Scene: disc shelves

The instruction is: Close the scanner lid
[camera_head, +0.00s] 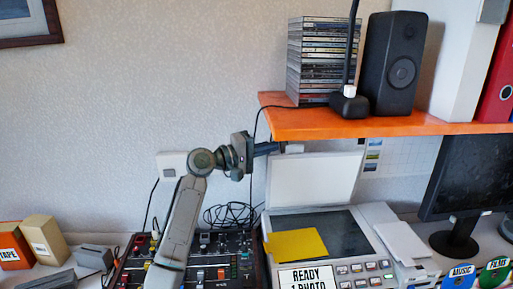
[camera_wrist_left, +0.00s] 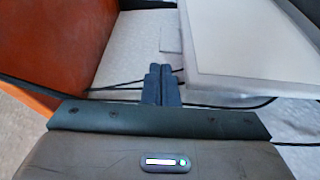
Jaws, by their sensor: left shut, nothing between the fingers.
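The scanner (camera_head: 355,235) stands on the desk, with its dark glass bed showing. Its white lid (camera_head: 314,180) is raised at the back, leaning upright under the orange shelf. A yellow sheet (camera_head: 296,245) lies on the glass. My left gripper (camera_head: 277,148) is at the upper left corner of the lid, just below the shelf. In the left wrist view the gripper's fingers (camera_wrist_left: 162,84) are shut and empty, with the pale lid (camera_wrist_left: 245,60) to their right. I cannot tell whether they touch it. My right gripper is in neither view.
The orange shelf (camera_head: 390,126), holding a stack of discs (camera_head: 318,60) and a black speaker (camera_head: 394,62), is close above my left gripper. A mixer (camera_head: 210,262) is left of the scanner. A monitor (camera_head: 468,185) stands at the right.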

